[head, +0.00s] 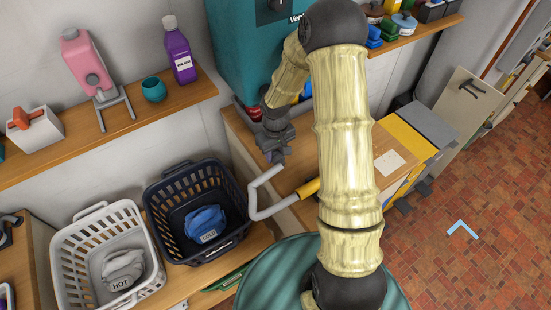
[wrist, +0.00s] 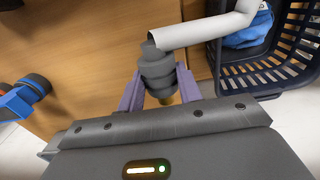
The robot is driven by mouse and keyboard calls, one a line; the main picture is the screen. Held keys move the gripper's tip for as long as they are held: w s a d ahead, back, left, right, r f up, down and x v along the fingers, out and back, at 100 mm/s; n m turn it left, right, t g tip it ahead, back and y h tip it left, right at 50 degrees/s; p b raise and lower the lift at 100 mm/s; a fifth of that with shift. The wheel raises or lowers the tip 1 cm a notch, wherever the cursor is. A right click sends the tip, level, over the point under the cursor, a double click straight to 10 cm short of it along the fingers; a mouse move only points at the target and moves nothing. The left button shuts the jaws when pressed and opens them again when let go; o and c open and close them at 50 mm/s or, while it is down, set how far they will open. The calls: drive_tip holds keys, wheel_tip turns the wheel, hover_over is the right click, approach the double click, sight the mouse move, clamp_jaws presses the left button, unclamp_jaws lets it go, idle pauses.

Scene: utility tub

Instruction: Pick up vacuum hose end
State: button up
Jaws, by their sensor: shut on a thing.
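The vacuum hose end (wrist: 157,75) is a dark grey ribbed cuff on a pale grey hose (wrist: 205,30). In the wrist view it sits between the two purple fingers of my gripper (wrist: 160,82), which are closed on its sides. In the head view my gripper (head: 275,154) is over the wooden bench, at the upper end of the bent pale hose (head: 256,190). The hose runs down and then right to a yellow piece (head: 309,187). The cuff itself is mostly hidden by my gripper in the head view.
A dark basket (head: 195,255) with a blue cloth stands left of the hose, and a white basket (head: 150,262) with a grey cloth beside it. A teal cabinet (head: 240,50) rises behind my gripper. A shelf (head: 110,140) holds bottles. The brick floor (head: 490,230) is open at right.

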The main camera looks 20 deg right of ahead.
sight(276, 153)
wheel_tip(276, 153, up, 7)
drive_tip(key=shift+f+b, duration=0.2)
drive_tip(key=shift+b, duration=0.2)
idle(0.4)
